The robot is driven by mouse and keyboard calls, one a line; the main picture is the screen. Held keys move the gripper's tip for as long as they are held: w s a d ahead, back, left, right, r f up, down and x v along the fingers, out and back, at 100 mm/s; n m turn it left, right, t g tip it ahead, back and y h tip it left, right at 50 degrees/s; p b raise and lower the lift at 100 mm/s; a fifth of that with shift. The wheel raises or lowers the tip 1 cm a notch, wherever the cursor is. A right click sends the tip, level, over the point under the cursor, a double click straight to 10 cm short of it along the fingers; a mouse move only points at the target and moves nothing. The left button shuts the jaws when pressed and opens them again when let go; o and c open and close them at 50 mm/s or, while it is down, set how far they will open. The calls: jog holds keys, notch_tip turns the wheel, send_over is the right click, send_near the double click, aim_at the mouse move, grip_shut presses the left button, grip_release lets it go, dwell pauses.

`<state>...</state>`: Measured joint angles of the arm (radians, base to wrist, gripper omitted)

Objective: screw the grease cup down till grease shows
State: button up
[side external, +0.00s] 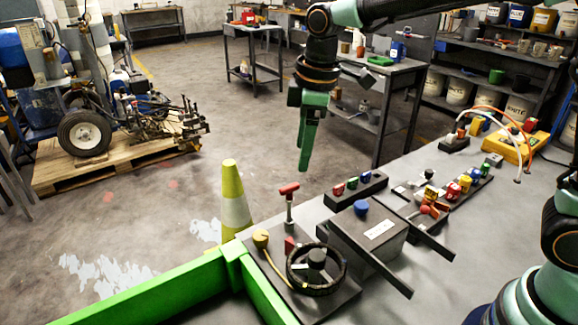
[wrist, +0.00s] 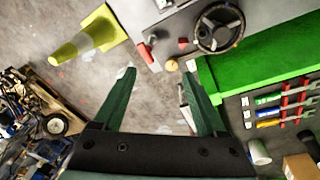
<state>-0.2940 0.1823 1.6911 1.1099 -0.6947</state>
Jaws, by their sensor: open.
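My gripper (side external: 304,164) points down above the bench, higher than the parts, with nothing in it. In the wrist view its fingers (wrist: 162,68) are spread apart. No part is clearly marked as the grease cup. A yellow round-topped knob (side external: 261,238) with a yellow line stands on a dark base plate; it also shows in the wrist view (wrist: 172,64), near the right fingertip and apart from it. Beside it are a red-handled lever (side external: 289,189) and a black handwheel (side external: 316,268). A blue cap (side external: 361,207) sits on the grey box. No grease can be made out.
A green rail (side external: 150,297) runs along the bench front. A yellow-and-white cone (side external: 234,200) stands beside the bench. A grey box (side external: 367,240), several coloured valves (side external: 465,183) and a yellow case (side external: 507,145) crowd the right.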

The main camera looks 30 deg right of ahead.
aim_at(260, 235)
jog(key=w+a+f+n+g, duration=0.25)
jog(key=a+f+n, duration=0.25)
jog(key=a+f, duration=0.25)
jog(key=shift+t, duration=0.35)
jog(key=f, duration=0.8)
jog(key=w+f, duration=0.1)
jog(key=f, duration=0.3)
jog(key=shift+a, duration=0.4)
grip_shut()
